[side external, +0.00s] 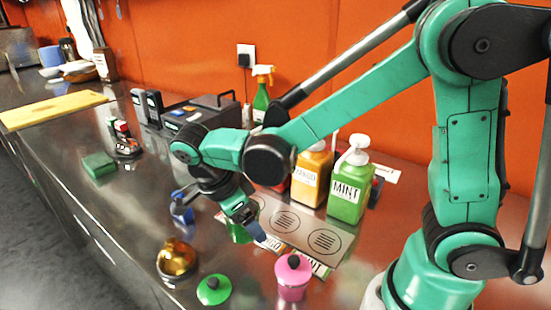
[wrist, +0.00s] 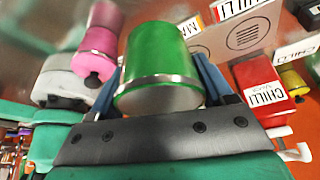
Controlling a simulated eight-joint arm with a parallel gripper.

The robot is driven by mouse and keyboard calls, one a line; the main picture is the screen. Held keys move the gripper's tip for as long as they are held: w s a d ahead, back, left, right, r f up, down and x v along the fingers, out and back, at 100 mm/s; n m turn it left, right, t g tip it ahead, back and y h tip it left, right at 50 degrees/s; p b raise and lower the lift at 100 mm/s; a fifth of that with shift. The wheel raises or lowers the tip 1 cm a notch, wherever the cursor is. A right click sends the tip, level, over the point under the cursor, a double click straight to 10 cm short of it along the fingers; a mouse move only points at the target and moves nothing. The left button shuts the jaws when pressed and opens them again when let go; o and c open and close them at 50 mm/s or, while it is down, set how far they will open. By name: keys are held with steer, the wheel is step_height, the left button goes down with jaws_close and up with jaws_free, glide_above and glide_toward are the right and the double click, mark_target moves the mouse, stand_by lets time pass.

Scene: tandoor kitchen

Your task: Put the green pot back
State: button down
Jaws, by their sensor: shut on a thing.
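The green pot (side external: 238,233) is a shiny green cylinder with a metal rim in the wrist view (wrist: 160,62). My gripper (side external: 250,226) is shut on it, with a blue finger on each side. In the side view the pot is partly hidden by my gripper, at the left end of a grey mat (side external: 283,219) printed with dark circles. I cannot tell whether the pot touches the surface below. A green lid with a black knob (side external: 213,290) lies on the counter in front. A pink pot with a lid (side external: 293,279) stands to its right.
Sauce bottles stand behind the mat: green mint (side external: 346,192), orange mango (side external: 310,176) and a red chilli bottle (wrist: 258,80). An amber dome (side external: 177,258) and a blue item (side external: 181,210) sit left of my gripper.

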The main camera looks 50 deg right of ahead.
mark_target(257, 258)
steer(key=shift+f, duration=3.8)
steer(key=shift+f, duration=0.15)
jaws_free()
